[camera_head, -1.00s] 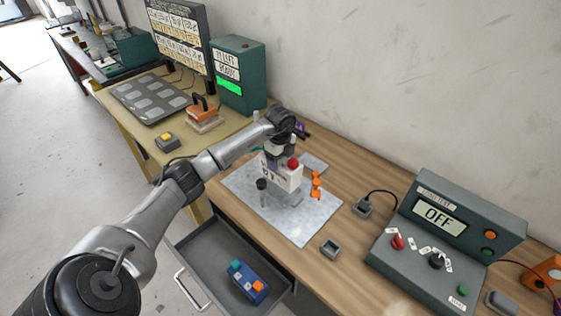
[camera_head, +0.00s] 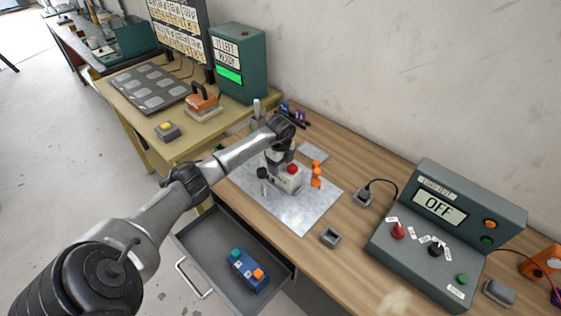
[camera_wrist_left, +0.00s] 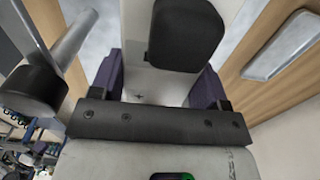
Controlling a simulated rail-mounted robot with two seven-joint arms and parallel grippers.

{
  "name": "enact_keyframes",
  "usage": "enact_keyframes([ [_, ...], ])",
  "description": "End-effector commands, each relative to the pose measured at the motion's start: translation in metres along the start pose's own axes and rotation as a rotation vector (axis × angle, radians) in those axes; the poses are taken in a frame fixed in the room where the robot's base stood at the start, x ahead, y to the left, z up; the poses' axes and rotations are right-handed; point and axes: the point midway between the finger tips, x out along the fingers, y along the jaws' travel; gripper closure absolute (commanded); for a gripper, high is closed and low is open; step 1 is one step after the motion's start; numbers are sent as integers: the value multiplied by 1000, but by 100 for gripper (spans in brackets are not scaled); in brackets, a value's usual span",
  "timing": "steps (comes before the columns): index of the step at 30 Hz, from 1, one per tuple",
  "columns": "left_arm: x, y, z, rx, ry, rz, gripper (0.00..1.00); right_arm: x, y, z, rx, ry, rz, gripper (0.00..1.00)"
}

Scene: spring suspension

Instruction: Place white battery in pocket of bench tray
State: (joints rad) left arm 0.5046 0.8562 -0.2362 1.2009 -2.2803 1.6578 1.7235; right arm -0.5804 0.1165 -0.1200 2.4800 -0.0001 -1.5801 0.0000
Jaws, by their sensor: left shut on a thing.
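My left gripper (camera_head: 281,158) points down over the grey mat on the wooden bench. In the left wrist view its purple finger pads close on both sides of a white body with a black rounded patch, which looks like the white battery (camera_wrist_left: 138,60). In the head view a pale box with a red knob (camera_head: 292,169) shows just below the gripper; its underside contact is unclear. A dark tray with several light rounded pockets (camera_head: 122,88) lies on the yellow bench at the upper left. My right gripper is out of view.
A black-capped post (camera_head: 262,174) stands close left of the gripper. An orange piece (camera_head: 317,174) is to its right. A small grey socket (camera_head: 330,237) and a grey-green OFF console (camera_head: 446,220) are further right. An open drawer (camera_head: 205,245) holds a blue block (camera_head: 246,268).

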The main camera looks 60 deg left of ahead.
Motion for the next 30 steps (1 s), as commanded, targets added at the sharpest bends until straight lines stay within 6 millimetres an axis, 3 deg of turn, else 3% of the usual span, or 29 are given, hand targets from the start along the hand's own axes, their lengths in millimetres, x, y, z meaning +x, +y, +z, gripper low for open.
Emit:
enact_keyframes([
  [9, -4, -2, 1, -1, 1, -10, 100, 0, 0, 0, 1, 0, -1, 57],
  [10, 1, 0, 0, 0, 0, 0, 30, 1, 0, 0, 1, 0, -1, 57],
  [15, 1, 0, 0, 0, 0, 0, 14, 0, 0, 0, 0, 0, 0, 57],
  [18, 1, 0, 0, 0, 0, 0, 6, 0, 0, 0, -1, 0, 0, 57],
  [26, -1, 0, 0, 0, 0, -1, 6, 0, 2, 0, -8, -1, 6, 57],
  [30, -14, -1, 0, 0, 0, -3, 6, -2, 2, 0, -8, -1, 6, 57],
])
